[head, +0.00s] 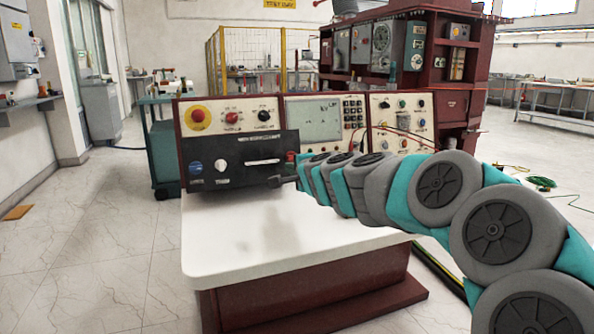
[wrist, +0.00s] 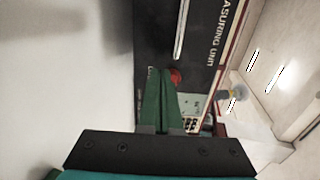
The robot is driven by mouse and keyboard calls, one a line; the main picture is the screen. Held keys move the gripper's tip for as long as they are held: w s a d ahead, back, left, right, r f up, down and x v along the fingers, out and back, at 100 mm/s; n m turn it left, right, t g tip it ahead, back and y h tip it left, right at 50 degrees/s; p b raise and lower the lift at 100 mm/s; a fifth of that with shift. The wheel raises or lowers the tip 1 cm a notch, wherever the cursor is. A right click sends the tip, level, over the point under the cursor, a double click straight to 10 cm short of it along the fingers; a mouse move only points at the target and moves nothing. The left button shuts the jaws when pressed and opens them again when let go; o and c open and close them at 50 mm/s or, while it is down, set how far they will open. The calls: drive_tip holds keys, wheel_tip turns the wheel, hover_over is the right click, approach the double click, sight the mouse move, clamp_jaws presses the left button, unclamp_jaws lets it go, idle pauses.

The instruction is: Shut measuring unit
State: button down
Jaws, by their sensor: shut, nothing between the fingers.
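The measuring unit (head: 235,158) is a black box-like panel at the left of the red console, with a silver handle, a blue dial and a white dial. It appears to stand out in front of the console face. In the wrist view its black front (wrist: 205,55) shows part of the lettering "MEASURING UNIT", with the silver handle (wrist: 181,30) beside it.
The console's white worktop (head: 290,235) lies below the unit and is bare. A screen panel (head: 314,120) and a panel with knobs and cables (head: 402,120) stand to the right. My arm crosses in front of the right side.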

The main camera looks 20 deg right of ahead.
sight(282, 166)
drive_tip(key=shift+x, duration=2.15)
